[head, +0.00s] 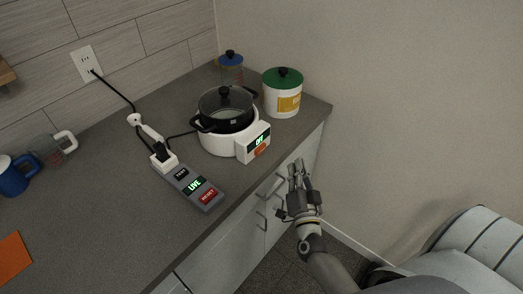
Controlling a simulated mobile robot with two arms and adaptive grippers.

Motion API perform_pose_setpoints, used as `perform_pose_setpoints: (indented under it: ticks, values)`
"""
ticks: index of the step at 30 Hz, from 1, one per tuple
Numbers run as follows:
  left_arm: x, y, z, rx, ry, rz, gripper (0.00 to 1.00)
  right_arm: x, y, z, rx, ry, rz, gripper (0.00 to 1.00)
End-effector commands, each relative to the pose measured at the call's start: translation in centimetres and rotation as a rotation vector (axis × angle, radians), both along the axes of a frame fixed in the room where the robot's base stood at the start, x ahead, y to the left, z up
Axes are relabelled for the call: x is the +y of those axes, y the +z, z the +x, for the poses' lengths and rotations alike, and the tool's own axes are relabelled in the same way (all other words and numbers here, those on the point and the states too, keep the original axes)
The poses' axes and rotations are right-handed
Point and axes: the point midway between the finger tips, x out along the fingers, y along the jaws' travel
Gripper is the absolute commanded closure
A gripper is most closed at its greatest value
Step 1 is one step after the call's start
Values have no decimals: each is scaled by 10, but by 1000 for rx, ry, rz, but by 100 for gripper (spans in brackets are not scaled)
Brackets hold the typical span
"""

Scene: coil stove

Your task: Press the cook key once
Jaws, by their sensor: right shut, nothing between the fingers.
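A white coil stove (217,141) stands on the grey counter with a black lidded pot (228,122) on it. Its front box (243,150) has a green-lit display (262,138) that seems to read "OFF". An orange key (261,150) sits below the display; its lettering is too small to read. My right gripper (298,168) is shut and empty, in front of the counter edge, to the right of and below the box, apart from it. My left gripper is not in view.
A grey power strip (182,180) with a "LIVE" display and red reset key (208,196) lies left of the stove, its cord running to the wall outlet (86,63). A green-lidded canister (281,98) and blue-lidded jar (231,72) stand behind. Mugs (14,177) are far left.

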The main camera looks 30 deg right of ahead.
Motion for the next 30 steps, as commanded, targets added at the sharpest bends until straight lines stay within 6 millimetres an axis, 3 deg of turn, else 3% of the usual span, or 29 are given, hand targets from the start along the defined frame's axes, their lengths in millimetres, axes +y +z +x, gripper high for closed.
perform_pose_setpoints:
  ticks: [16,30]
  values:
    - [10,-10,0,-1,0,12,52,27,0,65,-1,1,1,100]
    - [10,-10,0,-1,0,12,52,32,0,77,0,1,0,100]
